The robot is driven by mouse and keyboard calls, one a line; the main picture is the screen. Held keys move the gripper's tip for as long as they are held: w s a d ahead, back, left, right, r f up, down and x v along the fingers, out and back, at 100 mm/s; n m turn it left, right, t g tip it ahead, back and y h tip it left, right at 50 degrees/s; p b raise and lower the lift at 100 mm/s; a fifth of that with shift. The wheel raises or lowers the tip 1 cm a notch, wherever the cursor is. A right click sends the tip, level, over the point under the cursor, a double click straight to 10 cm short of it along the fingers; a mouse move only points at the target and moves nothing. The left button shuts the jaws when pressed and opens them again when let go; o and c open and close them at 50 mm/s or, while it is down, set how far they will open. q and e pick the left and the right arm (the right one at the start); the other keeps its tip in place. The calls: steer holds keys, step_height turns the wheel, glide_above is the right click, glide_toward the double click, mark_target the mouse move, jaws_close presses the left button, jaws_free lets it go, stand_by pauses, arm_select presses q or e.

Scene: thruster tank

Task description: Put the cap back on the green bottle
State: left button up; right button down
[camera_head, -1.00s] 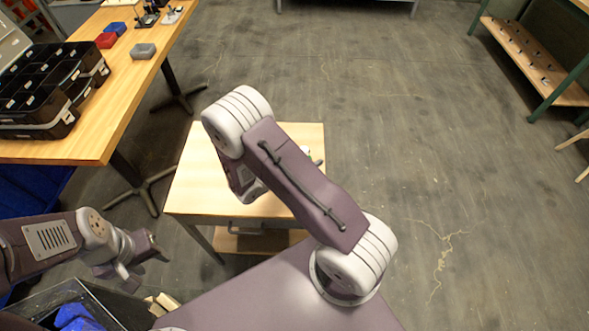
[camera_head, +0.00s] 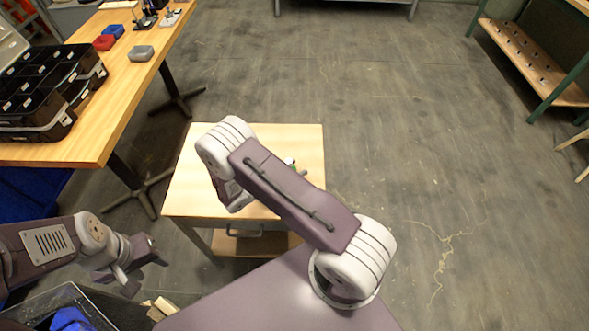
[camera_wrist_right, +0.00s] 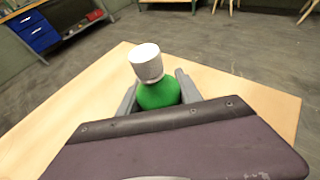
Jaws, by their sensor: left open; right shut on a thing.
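A green bottle (camera_wrist_right: 158,96) with a white cap-like top (camera_wrist_right: 145,60) stands between the two fingers of my right gripper (camera_wrist_right: 156,88) in the right wrist view. The fingers are shut on the bottle's green body. The white top sits over the neck and looks slightly tilted; I cannot tell how firmly it is seated. In the head view only a bit of the bottle (camera_head: 290,162) shows past my right arm, over the small wooden table (camera_head: 305,140). My left gripper (camera_head: 150,262) is open and empty at the lower left.
A larger wooden workbench (camera_head: 115,100) at the left holds a black compartment case (camera_head: 40,95) and small red, blue and grey boxes. A dark bin (camera_head: 45,295) with blue things is below my left gripper.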

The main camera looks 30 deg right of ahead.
steer(key=shift+f, duration=0.1)
steer(key=c, duration=0.8)
jaws_free()
steer(key=shift+a+r, duration=0.15)
steer(key=shift+r, duration=0.15)
steer(key=v, duration=1.1)
steer(key=shift+s+a, duration=0.2)
steer(key=shift+a, duration=0.15)
steer(key=shift+d+r, duration=0.1)
